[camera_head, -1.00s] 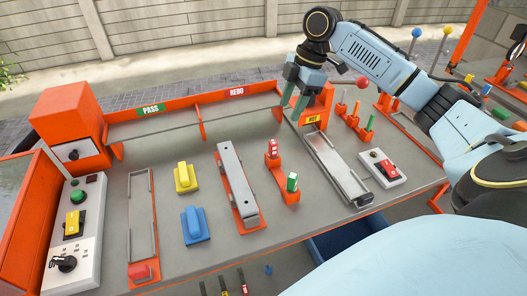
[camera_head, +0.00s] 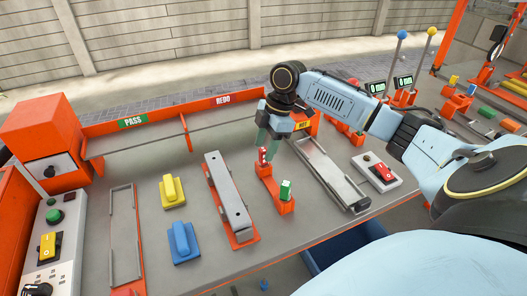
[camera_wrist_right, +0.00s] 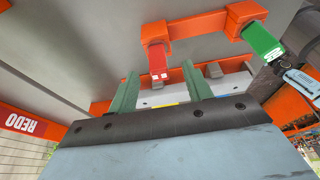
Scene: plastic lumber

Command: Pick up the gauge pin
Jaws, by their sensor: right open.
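An orange holder (camera_head: 266,186) stands mid-bench with a red-topped gauge piece (camera_head: 263,157) at its far end and a green-topped gauge piece (camera_head: 285,190) at its near end. Which one is the gauge pin I cannot tell for sure. My right gripper (camera_head: 269,141) is open, with its green fingers just above and behind the red top. In the right wrist view, the red piece (camera_wrist_right: 159,59) shows near and between the open fingertips, with no grip on it. The green piece (camera_wrist_right: 264,41) is off to the right there. My left gripper is not in view.
A grey bar (camera_head: 228,193) lies left of the holder, with yellow (camera_head: 173,191) and blue (camera_head: 184,241) blocks beyond it. A metal rail (camera_head: 330,172) and a switch box (camera_head: 377,173) are to the right. PASS and REDO bins line the back.

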